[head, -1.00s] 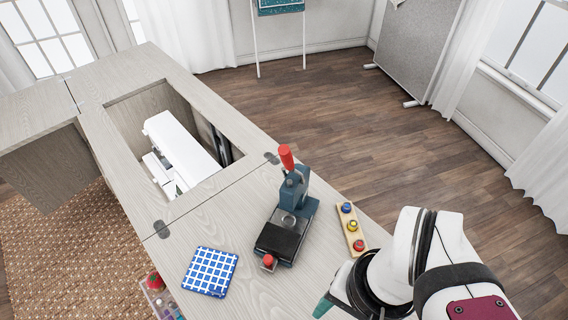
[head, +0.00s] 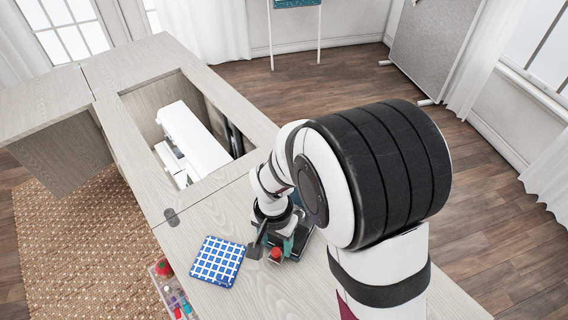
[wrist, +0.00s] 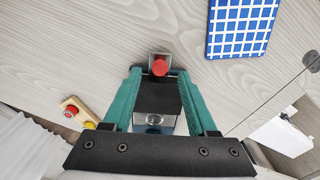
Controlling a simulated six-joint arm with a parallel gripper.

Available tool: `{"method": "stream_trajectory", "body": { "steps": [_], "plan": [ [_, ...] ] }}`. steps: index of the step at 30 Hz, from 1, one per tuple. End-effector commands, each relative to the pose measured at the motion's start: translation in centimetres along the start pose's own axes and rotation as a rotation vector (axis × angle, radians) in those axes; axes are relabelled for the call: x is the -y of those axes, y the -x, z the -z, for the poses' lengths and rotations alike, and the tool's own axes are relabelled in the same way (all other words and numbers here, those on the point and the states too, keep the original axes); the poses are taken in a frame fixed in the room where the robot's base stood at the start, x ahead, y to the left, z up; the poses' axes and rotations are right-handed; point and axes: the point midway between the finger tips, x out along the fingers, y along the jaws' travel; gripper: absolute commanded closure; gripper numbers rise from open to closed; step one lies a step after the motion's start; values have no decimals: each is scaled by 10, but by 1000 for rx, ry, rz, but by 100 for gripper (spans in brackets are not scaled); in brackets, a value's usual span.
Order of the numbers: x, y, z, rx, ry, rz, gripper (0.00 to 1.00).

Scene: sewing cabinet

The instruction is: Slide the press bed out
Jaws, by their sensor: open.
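The press bed (wrist: 158,97) is a dark plate with a red knob (wrist: 160,68) at its front end. In the head view the red knob (head: 276,254) shows, but my arm hides most of the blue-grey press and its lever. My gripper (wrist: 157,75) is open, with its teal fingers on either side of the bed and the red knob between the tips. In the head view my gripper (head: 272,247) is low over the front of the press. I cannot tell whether the fingers touch the knob.
A blue-and-white checked cloth (head: 217,261) lies left of the press; it also shows in the wrist view (wrist: 243,28). A wooden strip with coloured knobs (wrist: 78,108) is on the press's other side. A white sewing machine (head: 192,138) sits in the cabinet opening. Table before the knob is clear.

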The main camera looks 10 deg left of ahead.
Motion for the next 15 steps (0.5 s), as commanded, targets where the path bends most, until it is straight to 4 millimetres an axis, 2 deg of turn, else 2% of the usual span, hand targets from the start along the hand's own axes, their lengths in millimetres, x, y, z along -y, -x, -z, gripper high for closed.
{"method": "stream_trajectory", "body": {
  "steps": [3,6,14,15],
  "plan": [
    [0,-18,0,1,0,-2,42],
    [0,-25,0,0,-1,0,42],
    [0,-27,0,0,0,0,42],
    [0,-26,0,0,0,0,47]
  ]
}}
